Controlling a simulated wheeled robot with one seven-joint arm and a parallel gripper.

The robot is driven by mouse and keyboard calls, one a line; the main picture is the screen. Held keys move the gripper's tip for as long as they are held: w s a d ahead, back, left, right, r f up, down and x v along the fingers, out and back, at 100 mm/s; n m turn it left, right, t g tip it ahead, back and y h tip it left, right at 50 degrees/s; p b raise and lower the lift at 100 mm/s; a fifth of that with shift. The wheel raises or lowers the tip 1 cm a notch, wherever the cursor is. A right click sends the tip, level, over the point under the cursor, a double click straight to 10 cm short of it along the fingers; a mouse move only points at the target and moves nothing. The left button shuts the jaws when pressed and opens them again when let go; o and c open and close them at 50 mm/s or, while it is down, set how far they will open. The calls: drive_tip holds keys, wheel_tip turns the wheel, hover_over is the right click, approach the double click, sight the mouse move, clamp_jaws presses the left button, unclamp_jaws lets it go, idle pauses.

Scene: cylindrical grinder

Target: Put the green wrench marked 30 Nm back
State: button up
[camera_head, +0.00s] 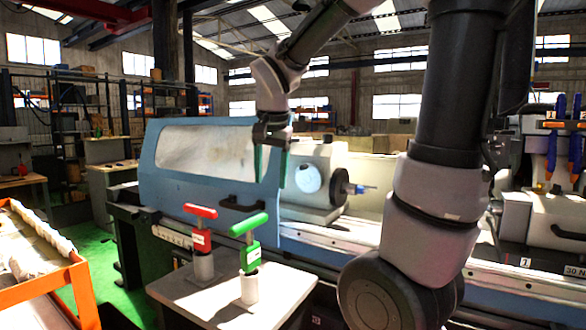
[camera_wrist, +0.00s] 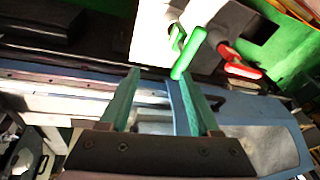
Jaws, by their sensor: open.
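The green wrench (camera_head: 250,255) stands upright on a small table (camera_head: 215,306), with its T-handle on top and a grey cylinder at its base. Its label is too small to read. In the wrist view the green handle (camera_wrist: 188,54) lies just beyond the fingertips. My gripper (camera_head: 270,175) is open and empty, with its green fingers pointing down above the wrench and apart from it. It also shows in the wrist view (camera_wrist: 156,75).
A red wrench (camera_head: 201,238) stands upright to the left of the green one. Behind is the blue grinder (camera_head: 160,190) with its chuck wheel (camera_head: 340,188). A "30 N" label (camera_head: 574,271), partly cut off, is on the machine at right. An orange cart (camera_head: 80,285) stands at left.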

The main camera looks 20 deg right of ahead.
drive_tip(key=s+d+r+n+t+y, duration=0.1)
drive_tip(key=s+r+n+t, duration=0.1)
drive_tip(key=s, duration=0.3)
drive_tip(key=s+d+r+n+t+y, duration=0.1)
drive_tip(key=s+r+n, duration=0.1)
drive_tip(key=s, duration=0.4)
drive_tip(key=shift+s+d+r+t, duration=0.15)
drive_tip(key=shift+d+t, duration=0.1)
drive_tip(key=shift+t, duration=0.15)
idle(0.5)
